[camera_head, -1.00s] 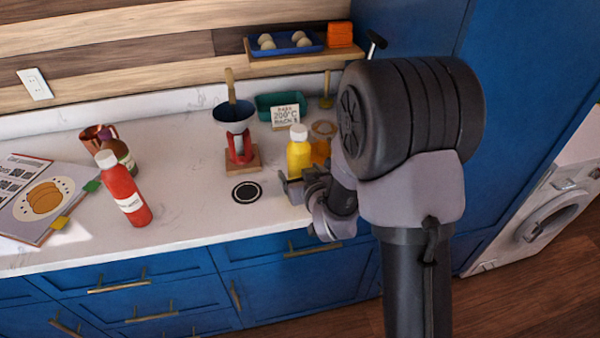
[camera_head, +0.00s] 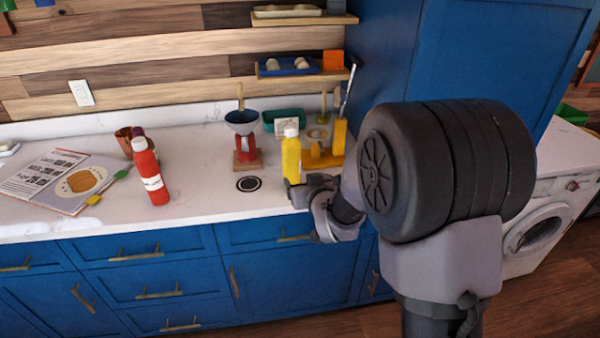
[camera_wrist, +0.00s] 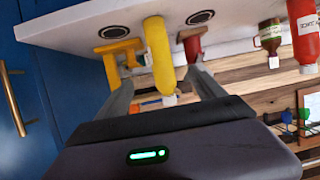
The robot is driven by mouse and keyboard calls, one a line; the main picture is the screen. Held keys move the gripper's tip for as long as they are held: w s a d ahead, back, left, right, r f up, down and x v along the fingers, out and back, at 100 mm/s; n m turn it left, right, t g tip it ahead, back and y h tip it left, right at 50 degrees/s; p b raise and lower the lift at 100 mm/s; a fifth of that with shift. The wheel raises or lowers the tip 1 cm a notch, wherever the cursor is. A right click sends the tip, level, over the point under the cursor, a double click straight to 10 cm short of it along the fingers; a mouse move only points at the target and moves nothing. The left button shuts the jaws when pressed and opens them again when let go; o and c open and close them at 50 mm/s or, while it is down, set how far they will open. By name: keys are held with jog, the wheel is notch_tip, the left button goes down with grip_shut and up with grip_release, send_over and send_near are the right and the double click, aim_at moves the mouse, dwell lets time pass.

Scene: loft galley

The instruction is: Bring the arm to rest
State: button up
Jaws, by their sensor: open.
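My gripper (camera_head: 296,192) is at the counter's front edge, just in front of the yellow bottle (camera_head: 291,158). In the wrist view, which is upside down, the two fingers of my gripper (camera_wrist: 163,92) are spread apart with nothing clamped. The yellow bottle (camera_wrist: 158,55) shows between them there, white cap downward in the picture. It stands upright on the counter; whether a finger touches it I cannot tell. My arm extends from the lower right, bent, its large dark joint in front of the blue cabinet.
A red stand with a dark funnel (camera_head: 242,122) is behind. A tall blue cabinet (camera_head: 470,60) and washing machine (camera_head: 540,225) are right.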

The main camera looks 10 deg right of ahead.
jog(key=s+r+m+g+b, duration=0.15)
jog(key=s+r, duration=0.25)
jog(key=s, duration=0.6)
jog(key=s+r+m+g, duration=0.2)
jog(key=s+r+g, duration=0.15)
jog(key=s, duration=0.65)
jog(key=s+a+f+m+g+y, duration=0.1)
jog(key=s+a+g, duration=0.1)
jog(key=s, duration=1.4)
jog(key=shift+s+a+g, duration=0.35)
jog(key=shift+a+g, duration=0.05)
jog(key=shift+a, duration=0.1)
